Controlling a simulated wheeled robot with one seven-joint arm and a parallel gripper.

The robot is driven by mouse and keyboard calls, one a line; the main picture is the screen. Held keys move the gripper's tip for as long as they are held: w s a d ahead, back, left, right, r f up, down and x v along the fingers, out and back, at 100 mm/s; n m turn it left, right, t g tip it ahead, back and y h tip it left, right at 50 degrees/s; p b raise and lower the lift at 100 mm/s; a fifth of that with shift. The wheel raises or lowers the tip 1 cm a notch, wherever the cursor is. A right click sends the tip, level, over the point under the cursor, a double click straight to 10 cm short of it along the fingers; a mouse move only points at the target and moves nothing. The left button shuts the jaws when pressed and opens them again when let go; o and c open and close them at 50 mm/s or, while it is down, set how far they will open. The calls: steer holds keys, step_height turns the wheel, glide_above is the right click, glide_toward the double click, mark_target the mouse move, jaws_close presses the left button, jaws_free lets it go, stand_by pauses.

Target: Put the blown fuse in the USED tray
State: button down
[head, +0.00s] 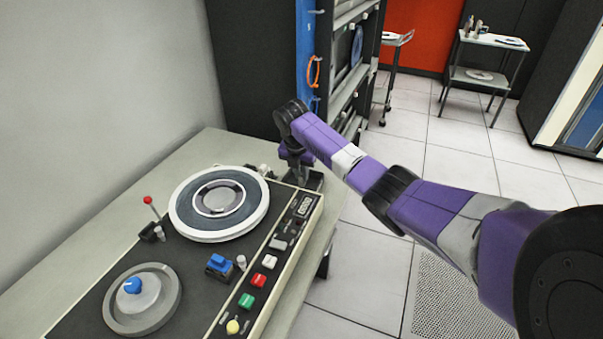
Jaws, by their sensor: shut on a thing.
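My gripper (300,176) points down at the far right corner of the tape deck (205,262). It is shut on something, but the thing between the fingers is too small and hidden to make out. A small dark box-like part (316,181) is at the gripper's right, just beyond the deck's corner; I cannot tell whether they touch. I cannot make out the blown fuse or any tray marked USED.
A dark rack (252,75) stands behind; tiled floor is open at right.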

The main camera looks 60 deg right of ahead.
steer(key=shift+f, duration=0.2)
steer(key=c, duration=1.3)
jaws_free()
steer(key=shift+c, duration=0.2)
steer(key=shift+c, duration=0.9)
steer(key=p+v, duration=0.2)
steer(key=d+p+v, duration=0.1)
steer(key=p+v, duration=0.2)
steer(key=d+p+v, duration=0.1)
steer(key=p+v, duration=0.1)
steer(key=v, duration=0.1)
steer(key=shift+r, duration=0.2)
steer(key=shift+f, duration=0.1)
